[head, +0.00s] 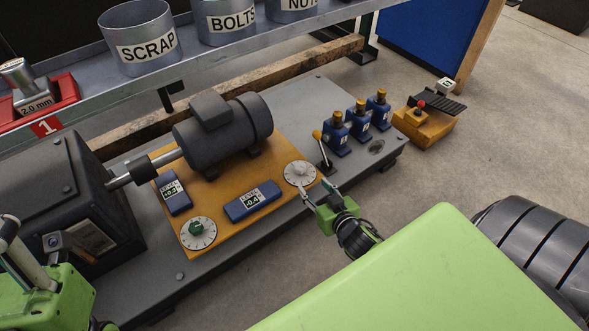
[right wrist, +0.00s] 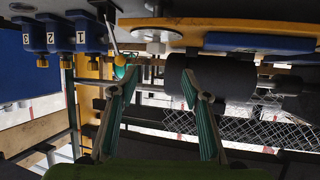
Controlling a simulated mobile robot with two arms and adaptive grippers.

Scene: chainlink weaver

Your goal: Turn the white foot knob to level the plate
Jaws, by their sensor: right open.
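The orange plate (head: 225,187) carries a grey motor. The white foot knob (head: 299,172) sits on a round white dial at the plate's right corner. In the right wrist view the white knob (right wrist: 155,47) shows beyond and between the fingertips. My right gripper (head: 316,191) is open and empty, its fingertips just in front of the white dial; its spread fingers also fill the middle of the right wrist view (right wrist: 160,72). A blue level display (head: 252,201) on the plate reads -0.4; another (head: 173,192) seems to read +0.3. Part of my left gripper (head: 15,240) shows at the lower left.
A yellow-tipped lever (head: 321,145) stands close right of the white dial, with blue numbered blocks (head: 358,121) beyond. The motor (head: 223,130) stands behind. Open floor lies to the front.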

